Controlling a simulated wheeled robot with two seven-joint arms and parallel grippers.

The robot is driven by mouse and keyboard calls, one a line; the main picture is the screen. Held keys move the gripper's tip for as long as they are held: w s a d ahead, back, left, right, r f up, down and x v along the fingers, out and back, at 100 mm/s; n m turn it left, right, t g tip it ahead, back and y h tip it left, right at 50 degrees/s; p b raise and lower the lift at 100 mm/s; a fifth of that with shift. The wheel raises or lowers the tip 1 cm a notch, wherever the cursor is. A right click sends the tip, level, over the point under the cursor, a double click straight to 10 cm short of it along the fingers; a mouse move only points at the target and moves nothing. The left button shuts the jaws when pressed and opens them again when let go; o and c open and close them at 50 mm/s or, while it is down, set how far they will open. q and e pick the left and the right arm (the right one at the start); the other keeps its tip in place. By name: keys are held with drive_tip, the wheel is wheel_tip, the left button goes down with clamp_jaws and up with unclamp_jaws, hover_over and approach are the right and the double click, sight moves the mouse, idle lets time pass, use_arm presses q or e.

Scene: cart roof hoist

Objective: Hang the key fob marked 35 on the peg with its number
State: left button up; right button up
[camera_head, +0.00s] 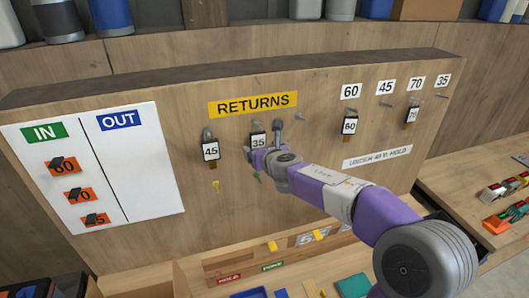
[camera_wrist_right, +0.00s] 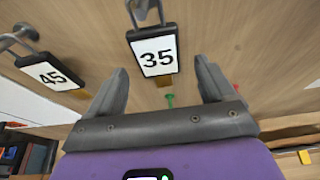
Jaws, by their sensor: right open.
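The key fob marked 35 (camera_head: 258,141) hangs on a hook under the yellow RETURNS sign (camera_head: 252,104). A green key hangs below it. In the right wrist view the fob 35 (camera_wrist_right: 155,52) hangs between and just beyond my open right fingers. My right gripper (camera_head: 262,158) is at the fob's lower part in the head view; I see no grip on it. The peg under the label 35 (camera_head: 443,80), at the far right of the board, is bare (camera_head: 441,96). My left gripper is not in view.
The peg under label 45 (camera_head: 386,87) is bare. A tray (camera_head: 190,270) lies below.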

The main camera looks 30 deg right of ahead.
sight(258, 142)
drive_tip(key=shift+x, duration=1.15)
drive_tip(key=c, duration=1.3)
drive_tip(key=shift+o, duration=0.2)
drive_tip(key=shift+r, duration=0.1)
drive_tip(key=shift+r, duration=0.1)
drive_tip(key=shift+r+p, duration=0.2)
drive_tip(key=shift+p, duration=0.15)
